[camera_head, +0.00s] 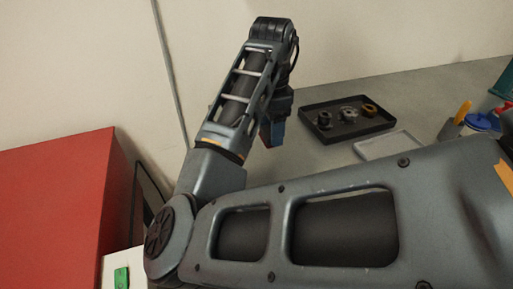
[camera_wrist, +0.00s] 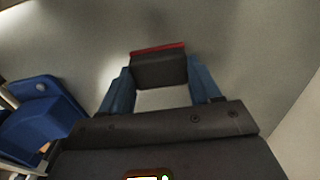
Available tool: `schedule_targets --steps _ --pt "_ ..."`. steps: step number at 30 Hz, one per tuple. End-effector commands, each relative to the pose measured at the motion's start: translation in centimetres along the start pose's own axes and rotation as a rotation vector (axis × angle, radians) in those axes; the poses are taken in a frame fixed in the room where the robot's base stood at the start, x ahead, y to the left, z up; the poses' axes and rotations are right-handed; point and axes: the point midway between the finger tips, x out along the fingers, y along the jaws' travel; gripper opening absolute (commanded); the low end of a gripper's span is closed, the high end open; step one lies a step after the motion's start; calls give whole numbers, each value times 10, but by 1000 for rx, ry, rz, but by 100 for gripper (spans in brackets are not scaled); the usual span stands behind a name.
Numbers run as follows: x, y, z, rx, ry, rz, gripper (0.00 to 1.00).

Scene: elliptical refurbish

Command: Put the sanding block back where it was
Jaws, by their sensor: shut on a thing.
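The sanding block (camera_wrist: 159,70) is a dark block with a red strip along its far edge. In the wrist view it sits between the two blue fingers of my gripper (camera_wrist: 160,83), which are shut on it. Bare grey surface shows around it; I cannot tell whether the block touches this surface. In the head view my gripper (camera_head: 272,131) hangs over the left part of the grey worktop (camera_head: 318,160), partly hidden behind my own arm. The block is not clearly visible there.
A black tray (camera_head: 343,133) with several small round parts stands right of my gripper. A pale tray (camera_head: 388,145) lies in front of it. Blue (camera_head: 482,121), yellow and red items are at far right. A blue object (camera_wrist: 42,118) is at left in the wrist view. A wall stands behind.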

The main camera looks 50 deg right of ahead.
Motion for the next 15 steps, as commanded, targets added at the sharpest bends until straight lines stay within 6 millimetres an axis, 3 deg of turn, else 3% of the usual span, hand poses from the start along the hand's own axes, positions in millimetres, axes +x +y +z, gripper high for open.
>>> schedule_targets --steps 6,11,15 --pt "16 -5 30 -1 -1 1 24" --pt "22 -6 34 1 -1 1 24" --pt "38 -5 34 0 0 3 24"
